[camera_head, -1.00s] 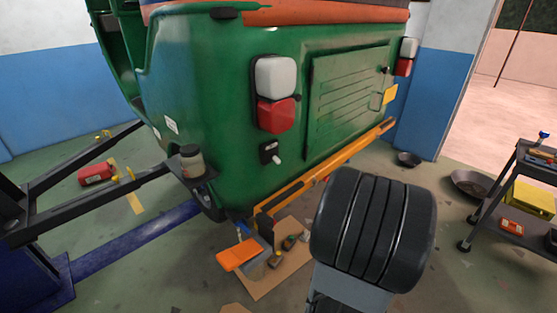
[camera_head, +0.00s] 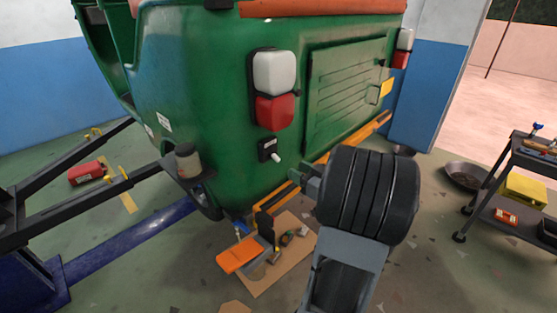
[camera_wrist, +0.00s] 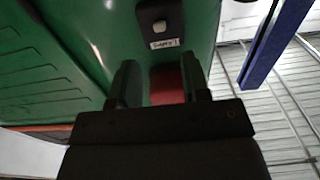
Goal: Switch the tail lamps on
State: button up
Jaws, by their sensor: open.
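The green rickshaw's rear (camera_head: 210,110) shows its near tail lamp (camera_head: 275,92), a white lens over a red one, and a far lamp (camera_head: 402,50). Neither looks clearly lit. Below the near lamp is a small dark switch plate (camera_head: 268,150) with a pale lever. In the wrist view a pale switch (camera_wrist: 158,26) sits on a dark plate above a white label (camera_wrist: 165,43) with blurred writing. My gripper (camera_wrist: 159,63) is open and empty, apart from the switch, with a red surface (camera_wrist: 168,85) seen between its fingers.
An orange bumper bar (camera_head: 350,140) runs below the rear panel. A jar (camera_head: 188,160) stands on a bracket at the corner. Cardboard with tools (camera_head: 280,265) lies on the floor. A tool cart (camera_head: 510,185) and a pan (camera_head: 465,177) are at right.

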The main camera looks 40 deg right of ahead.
aim_at(279, 160)
jog(key=w, duration=0.2)
jog(key=w+a, duration=0.1)
jog(key=w, duration=0.5)
jog(key=shift+w+a, duration=0.2)
jog(key=shift+a, duration=0.05)
jog(key=shift+c, duration=0.2)
jog(key=shift+p, duration=0.3)
grip_shut()
